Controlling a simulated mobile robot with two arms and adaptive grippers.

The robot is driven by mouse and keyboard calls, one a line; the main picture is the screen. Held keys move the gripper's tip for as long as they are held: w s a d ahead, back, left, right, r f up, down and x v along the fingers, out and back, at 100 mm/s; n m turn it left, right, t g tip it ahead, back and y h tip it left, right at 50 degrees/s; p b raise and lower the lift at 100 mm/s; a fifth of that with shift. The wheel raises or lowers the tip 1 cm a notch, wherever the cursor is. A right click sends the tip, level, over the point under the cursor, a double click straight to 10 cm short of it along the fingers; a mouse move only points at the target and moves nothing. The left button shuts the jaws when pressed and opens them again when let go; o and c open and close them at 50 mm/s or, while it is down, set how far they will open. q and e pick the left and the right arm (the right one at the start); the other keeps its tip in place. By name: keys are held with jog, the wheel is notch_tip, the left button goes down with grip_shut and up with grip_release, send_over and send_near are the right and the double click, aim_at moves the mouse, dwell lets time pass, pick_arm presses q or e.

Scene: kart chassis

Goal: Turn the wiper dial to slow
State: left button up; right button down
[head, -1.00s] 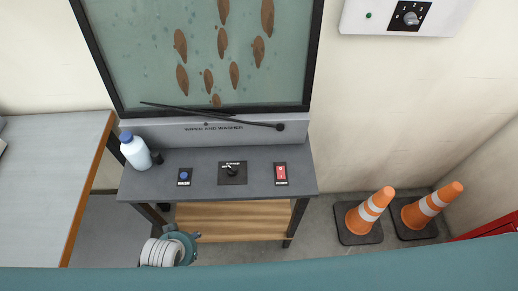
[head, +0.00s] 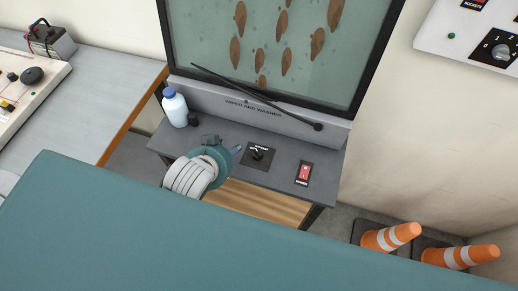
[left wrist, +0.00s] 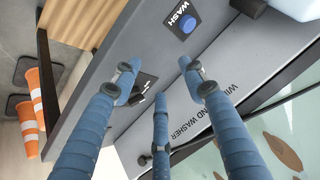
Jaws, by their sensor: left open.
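The wiper dial (head: 257,155) is a small black knob on a dark square plate, in the middle of the grey bench top under the windscreen. In the left wrist view its plate (left wrist: 148,85) is partly hidden by my fingers, and the knob's setting is too small to read. My left gripper (head: 236,150) is open and empty just left of the dial in the head view, its fingers pointing toward it. In the left wrist view its blue fingers (left wrist: 160,68) are spread over the bench. I cannot tell if any finger touches the knob. My right gripper is not in view.
A blue wash button (left wrist: 187,23) and a red rocker switch (head: 303,173) flank the dial. A white bottle (head: 175,108) stands at the bench's back left. The wiper arm (head: 265,98) crosses the windscreen's lower edge.

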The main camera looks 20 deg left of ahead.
pick_arm(q)
jog(key=w+d+r+m+t+h, duration=0.1)
jog(key=w+d+r+m+t, duration=0.1)
jog(key=w+r, duration=0.3)
jog(key=w+d+r+m+t+h, duration=0.1)
jog(key=w+d+r+m+t, duration=0.2)
jog(key=r, duration=0.7)
jog(key=w+d+r+m+t+h, duration=0.1)
jog(key=w+d+r+m+t, duration=0.1)
jog(key=w+r, duration=0.5)
jog(key=shift+w+d+r+t, duration=0.15)
jog(key=shift+d+t, duration=0.5)
jog(key=shift+t, duration=0.65)
jog(key=s+d+r+m+g+h, duration=0.1)
jog(key=s+d+r+m+h, duration=0.2)
jog(key=d+r+m+h, duration=0.5)
jog(key=s+d+r+m+g+h, duration=0.1)
jog(key=s+d+r+m+h, duration=0.2)
jog(key=d+r+m+h, duration=0.55)
jog(key=s+d+f+m+g+h, duration=0.2)
jog(key=s+d+f+m+g, duration=0.3)
jog(key=s+d+m+g, duration=0.65)
jog(key=m+g+y, duration=0.4)
jog(key=m+y, duration=1.1)
jog(key=y, duration=0.6)
send_near(258, 152)
notch_tip(258, 152, down, 8)
jog(key=p, duration=0.3)
jog(key=shift+a+f, duration=0.1)
jog(key=shift+f, duration=0.6)
